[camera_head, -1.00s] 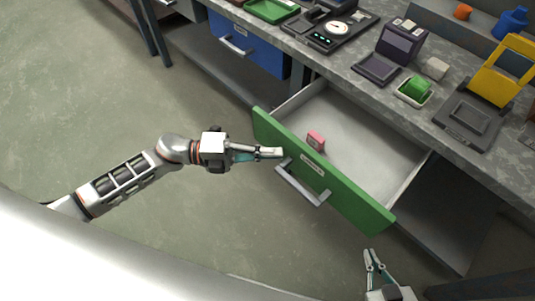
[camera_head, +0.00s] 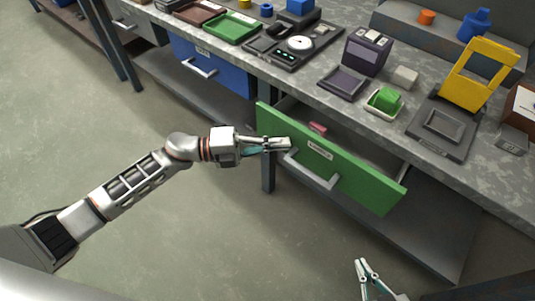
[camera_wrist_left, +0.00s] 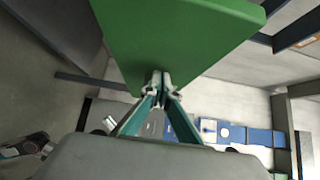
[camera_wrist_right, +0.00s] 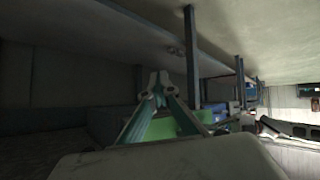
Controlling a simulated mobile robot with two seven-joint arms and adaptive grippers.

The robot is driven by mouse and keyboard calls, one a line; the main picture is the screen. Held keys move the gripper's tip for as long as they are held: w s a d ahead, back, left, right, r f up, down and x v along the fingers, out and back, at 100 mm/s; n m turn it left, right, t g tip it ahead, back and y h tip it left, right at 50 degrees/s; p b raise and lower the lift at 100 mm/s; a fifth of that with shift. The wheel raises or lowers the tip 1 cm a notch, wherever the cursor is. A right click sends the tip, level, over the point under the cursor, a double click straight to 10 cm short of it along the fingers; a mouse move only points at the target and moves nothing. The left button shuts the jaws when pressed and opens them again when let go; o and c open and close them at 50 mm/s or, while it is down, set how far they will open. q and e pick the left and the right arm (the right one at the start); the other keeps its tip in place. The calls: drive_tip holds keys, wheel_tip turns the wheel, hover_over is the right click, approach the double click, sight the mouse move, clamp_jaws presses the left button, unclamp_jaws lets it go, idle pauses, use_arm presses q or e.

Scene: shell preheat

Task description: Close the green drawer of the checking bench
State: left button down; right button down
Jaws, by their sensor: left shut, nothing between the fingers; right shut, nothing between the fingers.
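The green drawer (camera_head: 360,180) hangs partly out of the checking bench, with its pale bar handle (camera_head: 312,172) on the front. A pink object (camera_head: 318,128) shows inside, just behind the front panel. My left gripper (camera_head: 287,143) is shut and empty, its tips at the left part of the drawer front, above the handle's left end. In the left wrist view the shut fingertips (camera_wrist_left: 160,78) meet or nearly touch the green panel (camera_wrist_left: 170,35). My right gripper (camera_head: 362,264) is low in front of the bench, apart from the drawer. Its fingertips (camera_wrist_right: 155,82) show in the right wrist view.
The bench top (camera_head: 300,85) carries a dial scale (camera_head: 300,43), a dark device (camera_head: 366,50), a green block (camera_head: 386,97) in a dish and a yellow frame (camera_head: 480,72). A blue drawer (camera_head: 212,68) is at the left. Floor in front is clear.

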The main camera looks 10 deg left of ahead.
sight(300, 122)
use_arm(q)
drive_tip(key=w+d, duration=0.1)
drive_tip(key=w, duration=0.1)
drive_tip(key=w+d+b, duration=0.1)
drive_tip(key=w, duration=0.1)
drive_tip(key=w+d, duration=0.2)
drive_tip(key=shift+w+f+b, duration=0.3)
drive_tip(key=shift+w+b, duration=0.05)
drive_tip(key=shift+w, duration=0.05)
drive_tip(key=shift+w+d+r, duration=0.1)
drive_tip(key=shift+w+d, duration=0.1)
drive_tip(key=shift+w, duration=0.15)
drive_tip(key=shift+w+d+r, duration=0.1)
drive_tip(key=shift+w+r, duration=0.05)
drive_tip(key=shift+w, duration=0.15)
drive_tip(key=shift+w+r, duration=0.1)
use_arm(e)
drive_tip(key=shift+w+a+r+y, duration=0.15)
drive_tip(key=shift+w+a+r, duration=0.15)
drive_tip(key=shift+a, duration=0.15)
drive_tip(key=shift+w+a+r+y, duration=0.15)
drive_tip(key=shift+w+a+r, duration=0.15)
drive_tip(key=shift+a, duration=0.1)
drive_tip(key=shift+f, duration=0.1)
use_arm(q)
drive_tip(key=shift+r, duration=0.15)
use_arm(e)
drive_tip(key=shift+s+d+f, duration=0.1)
drive_tip(key=shift+s+f, duration=0.05)
